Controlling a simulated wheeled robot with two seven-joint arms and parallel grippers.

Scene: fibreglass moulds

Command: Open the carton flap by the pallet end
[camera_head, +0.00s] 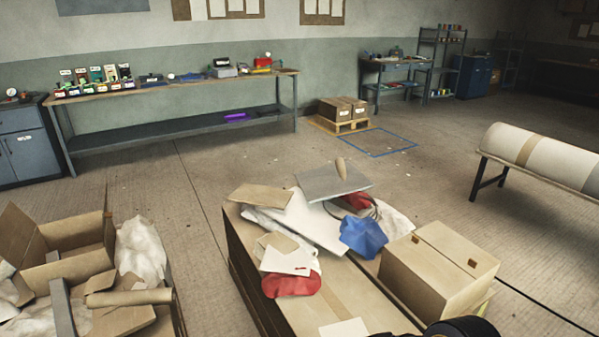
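A small wooden pallet (330,127) stands on the floor at the back, with brown cartons (342,108) on it that look shut. A tan carton (437,265) with small brown tabs on its top sits at the front right; its top looks closed. At the front left, an open carton (75,236) has raised flaps and pale wrapping beside it. I cannot tell which carton the task means. A black rounded part cuts into the bottom edge at the right, but no gripper fingers show there. Neither gripper is in view.
A large box (262,262) in the front middle carries loose sheets, a blue cloth (362,236) and a red bag (291,284). A long workbench (190,85) lines the wall. A padded bench (540,160) stands at right.

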